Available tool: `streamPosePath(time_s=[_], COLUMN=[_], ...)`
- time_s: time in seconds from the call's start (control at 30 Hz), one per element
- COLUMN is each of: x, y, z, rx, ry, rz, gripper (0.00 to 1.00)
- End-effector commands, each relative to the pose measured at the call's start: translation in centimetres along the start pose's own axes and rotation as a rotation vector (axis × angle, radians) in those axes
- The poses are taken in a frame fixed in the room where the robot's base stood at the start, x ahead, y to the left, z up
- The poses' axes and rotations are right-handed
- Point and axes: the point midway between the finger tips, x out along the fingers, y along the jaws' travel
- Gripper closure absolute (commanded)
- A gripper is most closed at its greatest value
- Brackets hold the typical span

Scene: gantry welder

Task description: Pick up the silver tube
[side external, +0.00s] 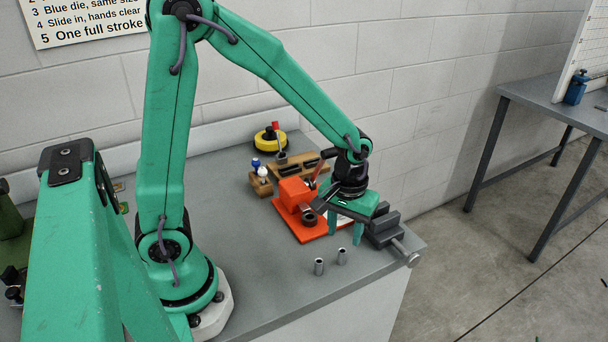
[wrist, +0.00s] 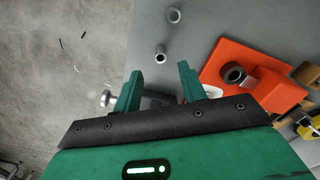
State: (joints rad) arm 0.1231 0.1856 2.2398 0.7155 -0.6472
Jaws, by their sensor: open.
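Two short silver tubes stand upright on the grey bench in front of my gripper. One silver tube (side external: 342,256) is nearer my gripper; the other silver tube (side external: 319,267) is a little to the left and closer to the bench's front edge. In the wrist view, one tube (wrist: 161,53) shows just beyond the fingertips and the other tube (wrist: 174,14) is near the top edge. My gripper (side external: 346,230) is open, pointing down, with green fingers apart and nothing between them. It also shows in the wrist view (wrist: 160,72). It is beside the vise, apart from both tubes.
An orange press (side external: 298,192) stands left of my gripper, and a dark grey vise (side external: 384,229) with a round handle sits at the bench's right corner. Behind are a wooden rack (side external: 302,172) and a yellow tape roll (side external: 270,140).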

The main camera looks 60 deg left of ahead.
Motion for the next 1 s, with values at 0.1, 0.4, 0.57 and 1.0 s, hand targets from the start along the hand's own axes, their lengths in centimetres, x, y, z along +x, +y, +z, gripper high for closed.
streamPosePath(time_s=[0.1, 0.4, 0.57, 1.0], x=[0.8, 2.4, 2.5, 6.1], y=[-0.1, -0.1, -0.1, -0.1], z=[0.1, 0.1, 0.1, 0.1], rx=[0.000, 0.001, 0.001, 0.001], ry=[-0.003, -0.002, -0.001, -0.003], rz=[-0.002, -0.001, -0.001, -0.002], gripper=[0.59, 0.59, 0.59, 0.59])
